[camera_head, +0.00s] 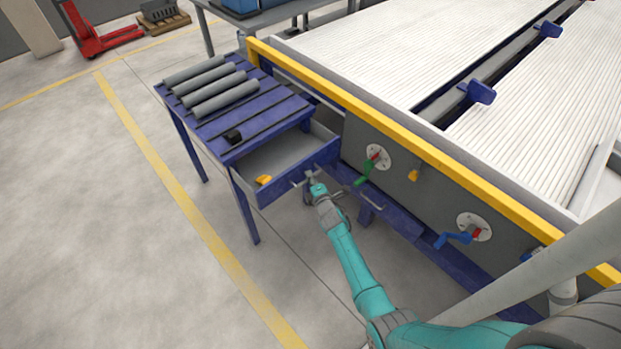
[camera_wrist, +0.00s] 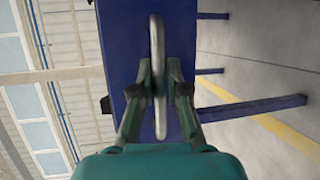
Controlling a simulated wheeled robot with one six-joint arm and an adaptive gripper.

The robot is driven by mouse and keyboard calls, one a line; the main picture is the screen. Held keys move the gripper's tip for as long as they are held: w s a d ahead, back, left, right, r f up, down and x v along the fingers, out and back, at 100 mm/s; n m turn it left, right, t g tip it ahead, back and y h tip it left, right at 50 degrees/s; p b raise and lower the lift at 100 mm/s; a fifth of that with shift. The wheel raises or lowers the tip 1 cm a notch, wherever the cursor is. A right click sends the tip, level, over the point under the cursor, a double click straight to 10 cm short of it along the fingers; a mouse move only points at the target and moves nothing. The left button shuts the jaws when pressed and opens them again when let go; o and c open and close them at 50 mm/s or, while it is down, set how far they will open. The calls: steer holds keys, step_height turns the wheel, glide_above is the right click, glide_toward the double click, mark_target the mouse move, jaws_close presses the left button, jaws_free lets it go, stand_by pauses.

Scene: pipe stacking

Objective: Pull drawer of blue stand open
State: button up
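The blue stand (camera_head: 205,137) is at the left in the head view. Its drawer (camera_head: 290,175) is pulled out, and the grey inside shows. My gripper (camera_head: 313,183) is at the handle on the drawer's front. In the wrist view the handle (camera_wrist: 158,100) is a grey metal bar on the blue drawer front (camera_wrist: 123,75). The fingers of my gripper (camera_wrist: 160,72) are on both sides of the bar and close around it.
A yellow object (camera_head: 263,180) is at the drawer's left. A large table with a yellow edge (camera_head: 400,150) and a green valve handle (camera_head: 365,170) stands close to the drawer's right. The floor at left is clear.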

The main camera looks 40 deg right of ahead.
steer(key=shift+o, duration=1.4)
steer(key=v, duration=1.2)
